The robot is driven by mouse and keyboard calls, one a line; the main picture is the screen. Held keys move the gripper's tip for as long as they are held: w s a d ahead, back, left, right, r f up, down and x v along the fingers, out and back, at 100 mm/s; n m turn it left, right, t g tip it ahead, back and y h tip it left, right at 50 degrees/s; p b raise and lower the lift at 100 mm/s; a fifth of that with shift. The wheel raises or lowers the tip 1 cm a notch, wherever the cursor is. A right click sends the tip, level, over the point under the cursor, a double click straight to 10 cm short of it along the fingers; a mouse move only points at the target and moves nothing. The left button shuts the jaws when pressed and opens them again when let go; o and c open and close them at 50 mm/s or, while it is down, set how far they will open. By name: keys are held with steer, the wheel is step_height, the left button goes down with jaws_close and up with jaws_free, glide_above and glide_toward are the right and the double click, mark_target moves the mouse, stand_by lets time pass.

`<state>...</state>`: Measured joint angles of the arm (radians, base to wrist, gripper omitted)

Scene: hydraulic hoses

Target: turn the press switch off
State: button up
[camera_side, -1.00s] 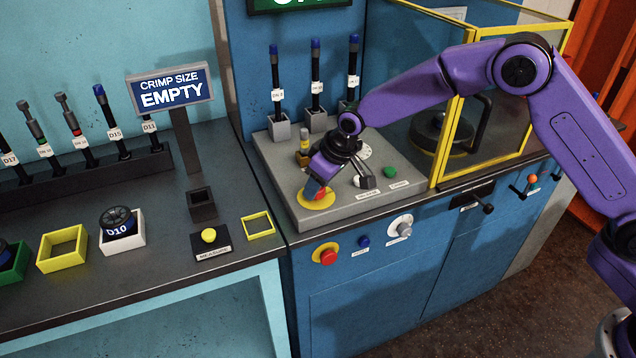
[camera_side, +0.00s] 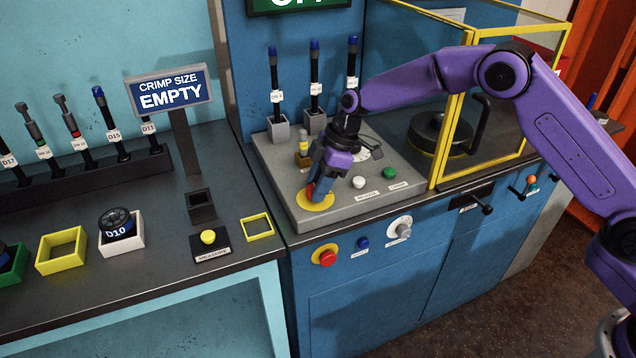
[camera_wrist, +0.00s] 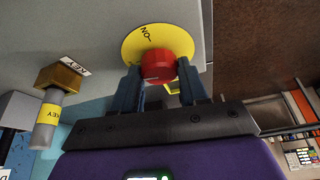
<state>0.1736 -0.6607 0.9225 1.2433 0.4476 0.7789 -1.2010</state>
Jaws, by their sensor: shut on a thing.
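The press switch is a red knob (camera_wrist: 158,65) on a round yellow plate (camera_wrist: 146,42) with "ON" lettering in the wrist view. In the side view the yellow plate (camera_side: 315,203) lies on the grey panel top, and the knob (camera_side: 310,190) is mostly hidden by my fingers. My gripper (camera_wrist: 160,78) has its two blue-grey fingers on either side of the red knob and is shut on it. In the side view my gripper (camera_side: 320,185) points down at the plate from above.
A key post (camera_wrist: 47,118) stands beside the switch. A white button (camera_side: 358,182) and a green button (camera_side: 389,173) sit to the right on the panel. Upright hoses (camera_side: 315,80) stand behind. A yellow-framed guard (camera_side: 447,130) rises at the right.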

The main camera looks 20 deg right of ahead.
steer(key=shift+n+g, duration=0.4)
steer(key=shift+n, duration=0.6)
steer(key=o, duration=1.1)
steer(key=shift+c, duration=0.2)
steer(key=v, duration=1.7)
steer(key=shift+r, duration=0.25)
